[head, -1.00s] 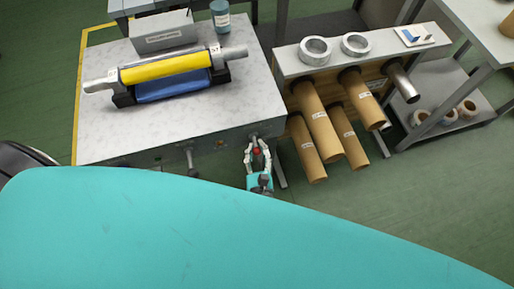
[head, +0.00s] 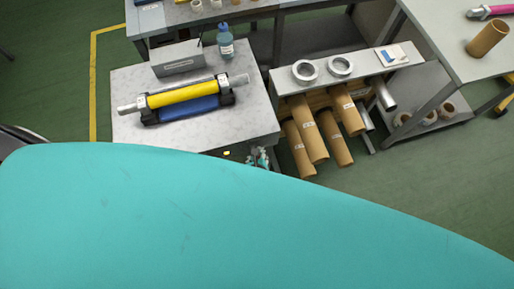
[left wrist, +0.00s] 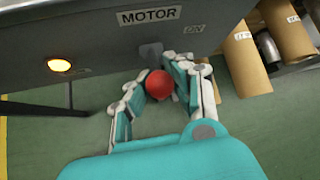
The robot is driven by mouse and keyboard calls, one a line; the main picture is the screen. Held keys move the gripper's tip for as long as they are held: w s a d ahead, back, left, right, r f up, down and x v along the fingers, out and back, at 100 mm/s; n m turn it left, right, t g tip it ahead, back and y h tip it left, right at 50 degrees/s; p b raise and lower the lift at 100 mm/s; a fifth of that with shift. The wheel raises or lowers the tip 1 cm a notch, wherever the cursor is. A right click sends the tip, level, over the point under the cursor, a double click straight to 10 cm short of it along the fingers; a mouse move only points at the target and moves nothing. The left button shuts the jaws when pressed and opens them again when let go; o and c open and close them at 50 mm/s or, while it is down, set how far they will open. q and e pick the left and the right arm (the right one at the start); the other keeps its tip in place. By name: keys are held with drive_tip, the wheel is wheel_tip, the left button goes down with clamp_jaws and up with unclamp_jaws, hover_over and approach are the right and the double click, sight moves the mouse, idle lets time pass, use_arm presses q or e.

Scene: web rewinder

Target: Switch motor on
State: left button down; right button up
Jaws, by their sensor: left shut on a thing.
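The motor switch is a lever with a red ball knob (left wrist: 160,85) on the front face of the rewinder, below a "MOTOR" label (left wrist: 150,15) in the left wrist view. An "ON" mark (left wrist: 195,28) is to the right of that label. My left gripper (left wrist: 163,88) is shut around the knob, with a finger on each side. A round lamp (left wrist: 59,65) left of the lever glows amber; it also shows lit in the head view (head: 227,153). In the head view my left gripper (head: 260,158) is partly hidden by my turquoise body. My right gripper is not seen.
The rewinder top (head: 195,135) holds a yellow roller (head: 182,94) and a blue roller (head: 188,108). A rack with brown cardboard tubes (head: 310,130) and metal rings stands to the right. Open green floor (head: 400,190) lies in front of the rack.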

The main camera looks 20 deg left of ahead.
use_arm(q)
drive_tip(key=shift+w+r+g+h+p, duration=0.15)
drive_tip(key=shift+r+g+h+p, duration=0.45)
drive_tip(key=shift+g+p, duration=0.7)
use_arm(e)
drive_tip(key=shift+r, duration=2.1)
use_arm(q)
drive_tip(key=c, duration=1.1)
unclamp_jaws()
drive_tip(key=shift+o, duration=0.2)
drive_tip(key=shift+a, duration=0.1)
drive_tip(key=v, duration=1.2)
drive_tip(key=shift+s, duration=0.2)
drive_tip(key=shift+f, duration=0.25)
